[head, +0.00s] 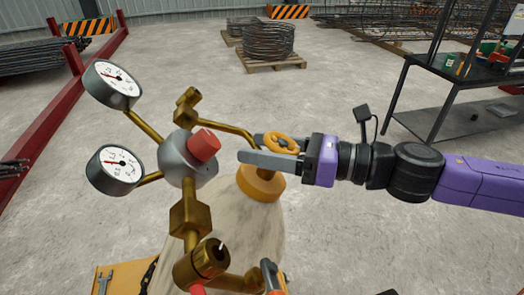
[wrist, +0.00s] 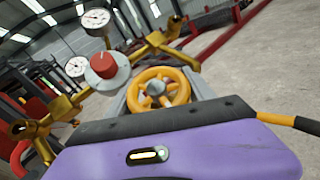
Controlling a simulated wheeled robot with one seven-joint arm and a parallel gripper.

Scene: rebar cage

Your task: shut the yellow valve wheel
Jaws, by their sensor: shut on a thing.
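The yellow valve wheel (head: 281,142) sits on top of the gas cylinder's valve, right of the regulator. It also shows in the wrist view (wrist: 159,91), with its spokes and grey hub facing me. My gripper (head: 262,152) reaches in from the right in the head view. Its grey fingers lie on either side of the wheel and are shut on it. The wrist view shows the wheel between the two fingers. The fingertips' contact with the rim is partly hidden. The regulator (head: 185,165) has a red knob (head: 205,145) close to my fingertips.
Two pressure gauges, an upper one (head: 112,84) and a lower one (head: 114,169), stand left on brass pipes. A brass fitting (head: 202,262) is below. A dark metal table (head: 465,90) stands at the right. The concrete floor behind is clear up to a pallet with coiled wire (head: 268,45).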

